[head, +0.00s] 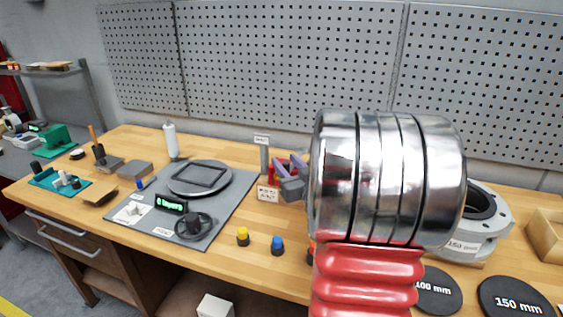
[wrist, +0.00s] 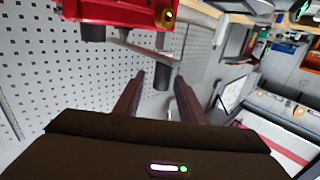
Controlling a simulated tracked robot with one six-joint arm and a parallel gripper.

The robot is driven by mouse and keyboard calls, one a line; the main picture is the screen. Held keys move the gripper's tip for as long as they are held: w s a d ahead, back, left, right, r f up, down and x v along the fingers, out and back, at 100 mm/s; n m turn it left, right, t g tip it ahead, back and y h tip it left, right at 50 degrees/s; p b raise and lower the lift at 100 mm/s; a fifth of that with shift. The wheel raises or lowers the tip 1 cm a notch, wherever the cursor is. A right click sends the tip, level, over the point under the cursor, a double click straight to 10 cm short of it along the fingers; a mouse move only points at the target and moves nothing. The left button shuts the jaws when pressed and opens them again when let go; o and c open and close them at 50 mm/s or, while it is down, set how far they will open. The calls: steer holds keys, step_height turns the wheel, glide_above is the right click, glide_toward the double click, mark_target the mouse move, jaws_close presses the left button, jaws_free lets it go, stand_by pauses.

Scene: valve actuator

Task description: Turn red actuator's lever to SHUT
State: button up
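In the wrist view the red actuator (wrist: 118,12) is at the top edge, partly cut off, with a brass knob (wrist: 168,17) at its right end. Its grey lever (wrist: 135,48) runs below the body to a dark cylindrical handle (wrist: 161,77). My gripper (wrist: 164,80) is open, and its two dark fingers point toward the lever. The handle appears between the fingertips with gaps on both sides; I cannot tell its depth between them. In the head view my arm's metal and red links hide most of the actuator area. No SHUT mark is readable.
Yellow (head: 243,237) and blue (head: 277,245) knobs stand near the front. A grey flanged part (head: 490,215) and black discs (head: 515,297) are at right. A perforated panel (head: 250,60) stands behind.

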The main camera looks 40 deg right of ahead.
steer(key=shift+w, duration=0.1)
jaws_close()
stand_by(0.4)
